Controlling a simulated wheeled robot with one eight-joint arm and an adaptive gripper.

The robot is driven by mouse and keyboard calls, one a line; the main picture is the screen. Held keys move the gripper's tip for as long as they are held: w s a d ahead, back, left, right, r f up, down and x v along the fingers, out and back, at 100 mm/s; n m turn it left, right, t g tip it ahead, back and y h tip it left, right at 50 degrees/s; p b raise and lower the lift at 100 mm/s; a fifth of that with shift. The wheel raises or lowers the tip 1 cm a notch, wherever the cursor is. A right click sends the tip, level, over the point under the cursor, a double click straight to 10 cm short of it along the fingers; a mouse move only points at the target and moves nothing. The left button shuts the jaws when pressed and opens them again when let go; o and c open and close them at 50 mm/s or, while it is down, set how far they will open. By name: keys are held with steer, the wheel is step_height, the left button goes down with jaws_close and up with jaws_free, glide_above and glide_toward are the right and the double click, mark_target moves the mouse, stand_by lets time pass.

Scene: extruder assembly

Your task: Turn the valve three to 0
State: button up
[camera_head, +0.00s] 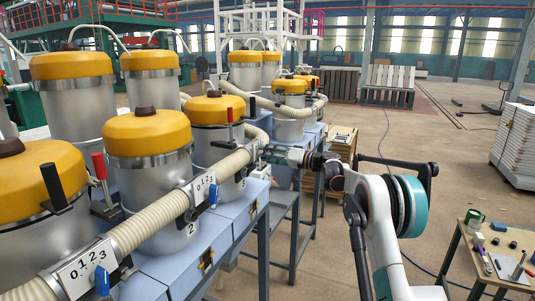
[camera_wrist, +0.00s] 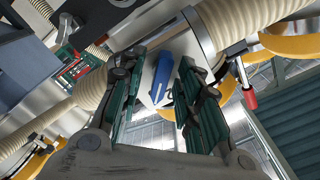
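In the wrist view a blue valve handle (camera_wrist: 161,78) on a pale plate shows between the two green-padded fingers of my gripper (camera_wrist: 158,88). The fingers are apart, one on each side of the handle, with a gap visible beside it; I cannot tell whether they touch it. In the head view my gripper (camera_head: 276,154) is at the pipe by the tank station marked 3 (camera_head: 243,183). The blue handle there is hidden or too small to make out, and its dial setting cannot be read.
A nearer dial plate (camera_head: 201,187) with a blue handle (camera_head: 213,194) sits on the ribbed pipe (camera_head: 155,220) by station 2. Another blue handle (camera_head: 102,281) is at front left. Yellow-lidded tanks (camera_head: 148,132) line the left. A tool table (camera_head: 505,262) stands right; open floor lies beyond.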

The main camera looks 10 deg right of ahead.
steer(key=shift+a, duration=0.1)
jaws_close()
